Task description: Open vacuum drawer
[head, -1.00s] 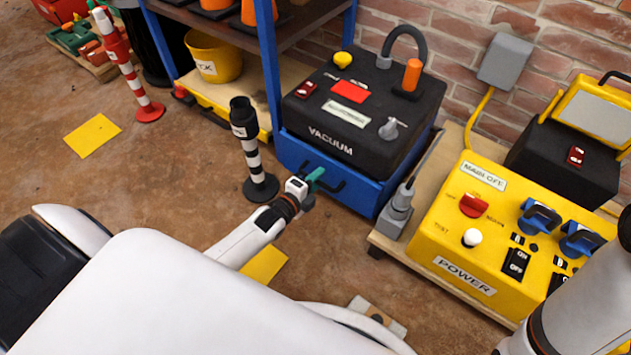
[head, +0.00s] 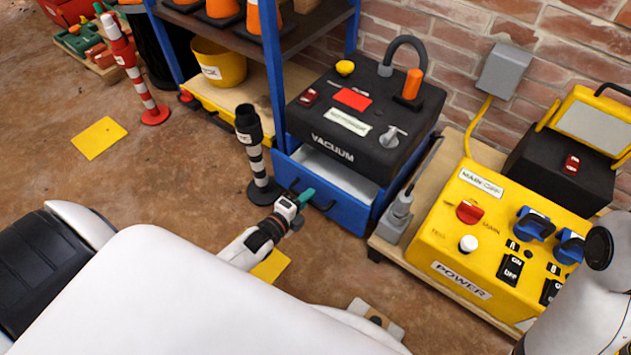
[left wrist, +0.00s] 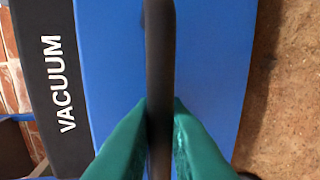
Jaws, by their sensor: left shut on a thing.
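The vacuum (head: 365,115) is a black box on a blue base, with its name on the front. Its blue drawer (head: 338,210) is pulled partly out, and the pale inside shows behind the front panel. My left gripper (head: 304,197) is at the drawer front, its green fingers shut on the dark handle (head: 322,205). In the left wrist view, the green fingertips (left wrist: 160,110) pinch the dark handle bar (left wrist: 160,60) from both sides, with the blue drawer front (left wrist: 215,60) behind. My right gripper is not seen; only part of my right arm shows at the lower right.
A black and white post (head: 256,155) stands just left of the drawer. The yellow power box (head: 490,235) sits on a wooden pallet at right. A shelf (head: 265,75) with cones stands behind left. Open floor (head: 180,170) lies left of the post.

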